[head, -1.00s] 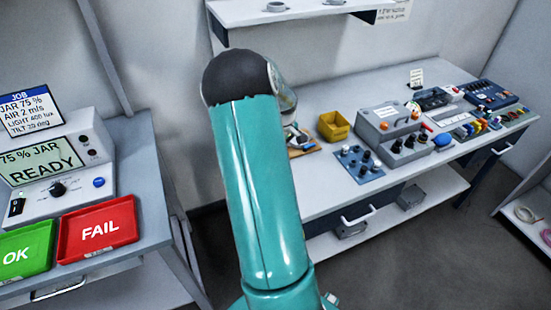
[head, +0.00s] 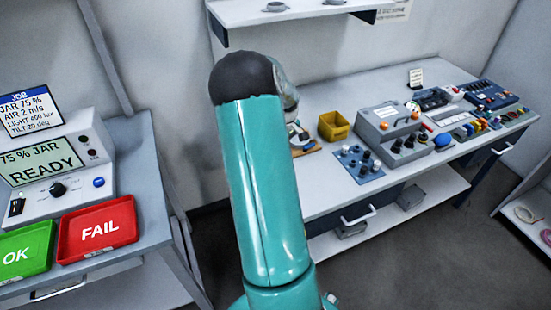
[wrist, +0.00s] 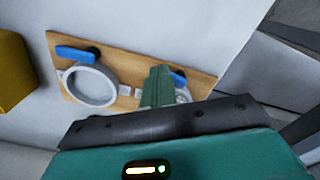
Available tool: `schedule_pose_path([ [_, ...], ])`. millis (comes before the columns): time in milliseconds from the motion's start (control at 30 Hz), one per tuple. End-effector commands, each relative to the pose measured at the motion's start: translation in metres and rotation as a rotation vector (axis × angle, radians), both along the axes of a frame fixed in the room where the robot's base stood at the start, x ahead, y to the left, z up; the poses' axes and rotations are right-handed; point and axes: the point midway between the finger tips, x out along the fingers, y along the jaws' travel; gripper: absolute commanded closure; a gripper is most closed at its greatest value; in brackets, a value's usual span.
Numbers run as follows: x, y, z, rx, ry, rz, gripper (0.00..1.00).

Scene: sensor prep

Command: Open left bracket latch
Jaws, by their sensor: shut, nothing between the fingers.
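A wooden board (wrist: 130,50) bears two bracket fixtures in the wrist view. One grey ring bracket (wrist: 92,86) stands on the picture-left part with a blue latch (wrist: 74,54) lying beside its rim. A second bracket (wrist: 183,95) with a blue latch (wrist: 179,78) is at the picture-right end, mostly hidden by my gripper. My gripper (wrist: 160,75) is shut and empty, its green fingers in front of or beside this second bracket; I cannot tell whether they touch its latch. In the head view, my arm hides most of the board (head: 309,150).
A yellow bin (wrist: 12,70) stands close beside the board; it also shows in the head view (head: 334,126). A blue knob panel (head: 358,164) and a grey device (head: 391,132) are farther right on the bench. A shelf (head: 290,12) hangs above.

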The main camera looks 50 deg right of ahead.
Motion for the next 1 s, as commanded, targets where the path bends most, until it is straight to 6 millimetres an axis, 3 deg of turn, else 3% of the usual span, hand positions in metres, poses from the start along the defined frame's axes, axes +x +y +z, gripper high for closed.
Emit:
schedule_pose_path([
  [33,-0.007,0.001,-0.010,0.006,0.016,-0.008,1.00],
  [1000,0.008,0.000,-0.006,0.012,0.005,0.000,1.00],
])
